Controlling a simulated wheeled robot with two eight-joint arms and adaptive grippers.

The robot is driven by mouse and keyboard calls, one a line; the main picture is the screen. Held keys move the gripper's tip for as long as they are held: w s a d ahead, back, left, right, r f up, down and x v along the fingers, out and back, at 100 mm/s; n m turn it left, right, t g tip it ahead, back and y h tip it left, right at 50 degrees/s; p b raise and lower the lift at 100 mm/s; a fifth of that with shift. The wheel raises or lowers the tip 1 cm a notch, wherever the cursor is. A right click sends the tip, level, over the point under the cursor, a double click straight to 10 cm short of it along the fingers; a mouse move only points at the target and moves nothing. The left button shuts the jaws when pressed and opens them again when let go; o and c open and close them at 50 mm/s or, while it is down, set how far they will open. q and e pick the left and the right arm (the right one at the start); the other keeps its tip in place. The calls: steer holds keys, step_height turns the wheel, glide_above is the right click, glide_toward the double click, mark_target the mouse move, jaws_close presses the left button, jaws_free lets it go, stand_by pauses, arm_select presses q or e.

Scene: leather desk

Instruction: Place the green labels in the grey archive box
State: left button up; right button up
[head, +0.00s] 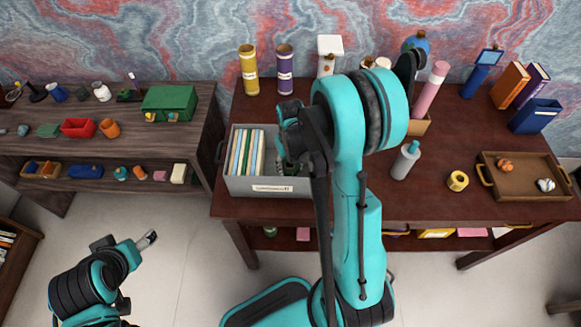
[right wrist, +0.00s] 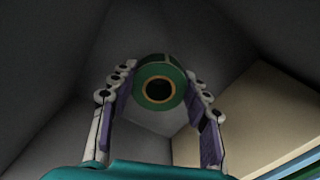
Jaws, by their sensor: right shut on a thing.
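The grey archive box (head: 240,186) stands on the left of the desk, with several upright folders (head: 243,152) in its left part. My right gripper (head: 287,163) reaches down into the right part of the box, and its arm hides much of that side. In the right wrist view, the right gripper (right wrist: 159,82) is shut on the green labels (right wrist: 177,91), a green roll with a dark round centre. Grey box walls surround the roll. I cannot tell whether it touches the bottom. My left gripper (head: 147,240) is over the floor, away from the desk; its opening is unclear.
Yellow (head: 249,70) and purple (head: 285,69) cylinders stand behind the box. A grey bottle (head: 405,160), a yellow roll (head: 458,181) and a brown tray (head: 530,187) are to the right. A shelf (head: 60,105) with small items stands at the left.

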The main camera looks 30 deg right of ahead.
steer(key=shift+f, duration=0.15)
steer(key=o, duration=1.2)
steer(key=shift+c, duration=0.2)
